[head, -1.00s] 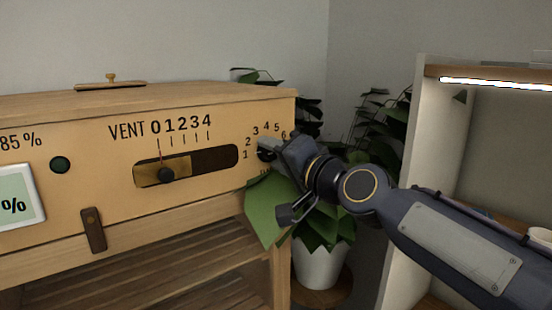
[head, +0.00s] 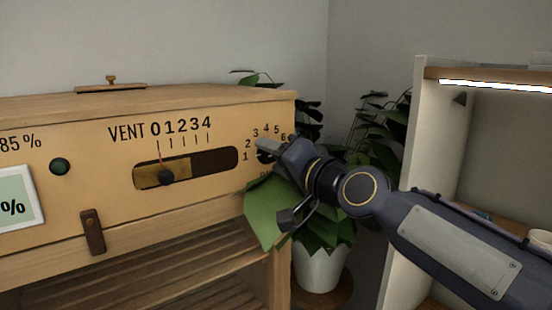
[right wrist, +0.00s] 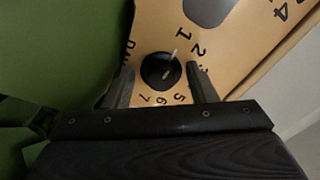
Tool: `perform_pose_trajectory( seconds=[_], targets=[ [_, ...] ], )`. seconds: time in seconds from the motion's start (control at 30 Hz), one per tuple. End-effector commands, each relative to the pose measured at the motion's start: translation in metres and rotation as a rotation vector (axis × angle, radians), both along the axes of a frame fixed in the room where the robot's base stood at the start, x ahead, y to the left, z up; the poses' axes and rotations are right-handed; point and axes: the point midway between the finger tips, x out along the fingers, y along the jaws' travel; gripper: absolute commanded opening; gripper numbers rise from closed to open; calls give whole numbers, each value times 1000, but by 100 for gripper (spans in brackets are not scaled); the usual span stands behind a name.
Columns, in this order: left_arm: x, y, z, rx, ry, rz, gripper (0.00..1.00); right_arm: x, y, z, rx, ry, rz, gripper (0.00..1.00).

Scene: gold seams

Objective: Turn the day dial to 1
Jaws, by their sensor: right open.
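The day dial (right wrist: 153,72) is a round black knob with a white pointer line, on the wooden box's front, ringed by printed numbers. In the right wrist view its pointer lies roughly toward the 1 (right wrist: 183,33). In the head view the dial (head: 264,157) shows only in part behind my right gripper (head: 262,150). The right gripper also shows in the right wrist view (right wrist: 161,72). Its two fingers are open, one on each side of the knob, with gaps showing between. Contact with the knob is not seen. My left gripper is not in view.
The box front also has a vent slider (head: 166,177), a green button (head: 60,166) and a display (head: 14,198). A potted plant (head: 318,268) stands close beside the box, its leaves under my right gripper. A shelf unit (head: 408,190) stands at the right.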

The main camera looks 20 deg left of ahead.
Motion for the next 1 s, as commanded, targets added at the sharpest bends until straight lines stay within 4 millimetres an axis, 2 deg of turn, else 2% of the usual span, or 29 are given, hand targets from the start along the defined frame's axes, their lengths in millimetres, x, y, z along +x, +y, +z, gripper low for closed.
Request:
perform_pose_trajectory(
  seconds=[0.17,0.53,1.0],
  targets=[
    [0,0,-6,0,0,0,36,-7,-10,0,3,-2,-1,51],
    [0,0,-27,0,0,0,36,-43,-56,-2,2,0,-2,51],
    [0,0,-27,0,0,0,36,-48,-66,-3,-11,1,-5,51]
  ],
)
